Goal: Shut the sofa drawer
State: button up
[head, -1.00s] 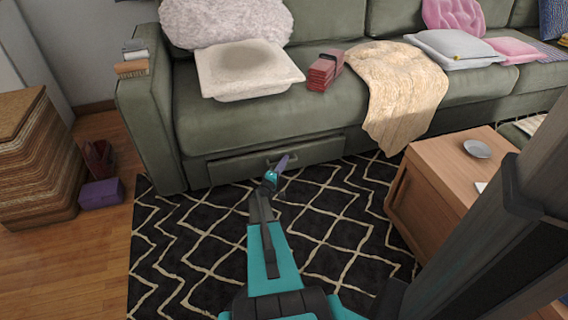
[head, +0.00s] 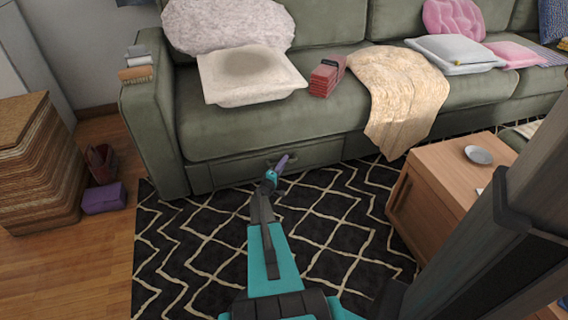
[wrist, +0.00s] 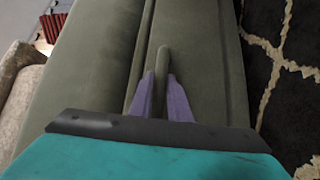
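The sofa drawer (head: 230,172) is a wide green front low in the base of the green sofa (head: 240,125). It looks nearly flush with the base; any small gap is hard to judge. My gripper (head: 283,162) reaches across the rug to the handle on the drawer front. In the wrist view, the bar-like drawer handle (wrist: 162,62) lies between the two purple fingers of my gripper (wrist: 161,84). The fingers sit close on both sides of the handle and appear shut on it. The lower part of the handle is hidden between the fingers.
A wooden cabinet table (head: 440,190) stands to the right of my arm. A patterned black rug (head: 190,240) covers the floor before the sofa. A purple box (head: 103,198) and a woven block (head: 35,165) stand at the left.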

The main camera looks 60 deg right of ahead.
jog(key=shift+w+d, duration=0.1)
jog(key=shift+w, duration=0.1)
jog(key=a+f+p, duration=0.1)
jog(key=a+p, duration=0.2)
jog(key=a, duration=1.1)
jog(key=shift+s+f, duration=0.2)
jog(key=shift+f, duration=0.2)
